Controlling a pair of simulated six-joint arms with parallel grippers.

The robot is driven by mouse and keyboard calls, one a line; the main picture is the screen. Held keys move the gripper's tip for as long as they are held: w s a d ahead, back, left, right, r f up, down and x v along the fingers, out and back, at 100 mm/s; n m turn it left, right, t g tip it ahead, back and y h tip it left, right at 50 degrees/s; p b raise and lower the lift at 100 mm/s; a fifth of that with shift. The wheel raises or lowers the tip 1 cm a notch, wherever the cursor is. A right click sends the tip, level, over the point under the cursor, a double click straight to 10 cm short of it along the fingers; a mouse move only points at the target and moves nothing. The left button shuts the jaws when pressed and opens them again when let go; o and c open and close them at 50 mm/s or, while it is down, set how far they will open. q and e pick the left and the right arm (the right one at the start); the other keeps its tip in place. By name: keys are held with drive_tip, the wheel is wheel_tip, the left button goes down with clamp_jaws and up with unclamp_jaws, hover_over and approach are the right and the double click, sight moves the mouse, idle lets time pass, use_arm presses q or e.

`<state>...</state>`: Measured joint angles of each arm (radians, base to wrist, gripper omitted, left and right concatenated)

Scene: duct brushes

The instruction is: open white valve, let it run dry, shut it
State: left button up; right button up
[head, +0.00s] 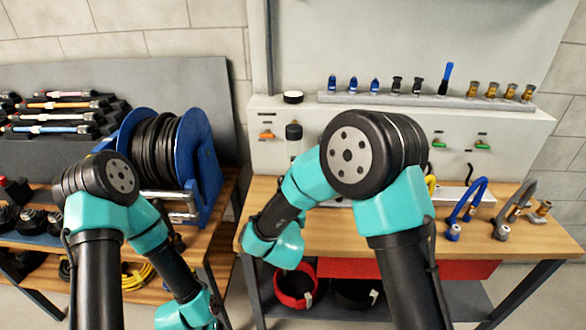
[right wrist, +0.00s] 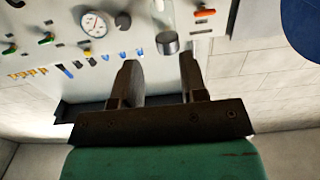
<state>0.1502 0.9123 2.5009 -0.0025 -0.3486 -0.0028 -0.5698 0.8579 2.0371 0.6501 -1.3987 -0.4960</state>
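I cannot pick out a white valve in either view. The valve panel (head: 350,150) stands at the back of the bench, with an orange lever (head: 267,135) at its left and green levers (head: 483,145) at its right; my right arm hides its middle. In the right wrist view the panel appears upside down, with a gauge (right wrist: 94,24), an orange lever (right wrist: 205,13) and a dark cylinder (right wrist: 167,43). My right gripper (right wrist: 159,62) is open and empty, apart from the panel; the head view does not show its fingers. My left gripper is out of view.
A blue hose reel (head: 200,150) stands left of the wooden bench (head: 350,232). Blue (head: 468,207) and grey (head: 513,210) bent hoses lie at the bench's right. Several fittings line the shelf (head: 420,101) above the panel.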

drive_tip(key=w+d, duration=0.1)
drive_tip(key=w, duration=1.4)
drive_tip(key=shift+w, duration=0.4)
drive_tip(key=shift+d, duration=0.15)
drive_tip(key=shift+c, duration=0.4)
clamp_jaws()
